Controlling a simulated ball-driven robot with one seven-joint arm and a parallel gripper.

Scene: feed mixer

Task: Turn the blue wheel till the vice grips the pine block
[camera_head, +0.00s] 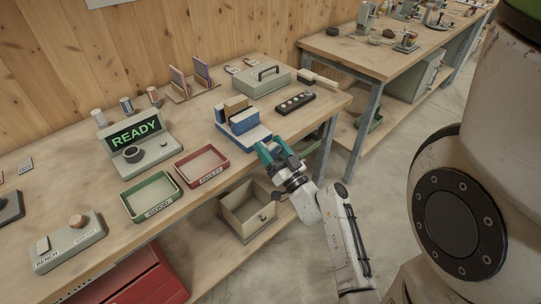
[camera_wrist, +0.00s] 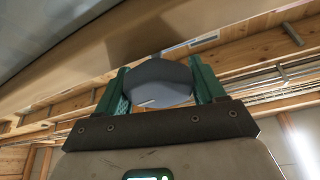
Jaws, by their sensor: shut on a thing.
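The blue vice (camera_head: 243,122) stands near the front edge of the bench, with the pine block (camera_head: 235,104) upright between its jaws. I cannot tell whether the jaws touch the block. My gripper (camera_head: 274,151) is at the vice's front right, just off the bench edge, with its green fingers closed around the blue wheel. In the wrist view the wheel (camera_wrist: 158,82) shows as a grey-blue rounded shape between the fingertips of my gripper (camera_wrist: 160,85). My fingers hide most of the wheel in the head view.
A red tray (camera_head: 178,181) and a green tray (camera_head: 150,216) lie left of the vice. A device (camera_head: 138,140) reads READY. A black strip with knobs (camera_head: 294,103) and a grey-green case (camera_head: 258,79) lie behind the vice. An open box (camera_head: 235,219) sits on the shelf below.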

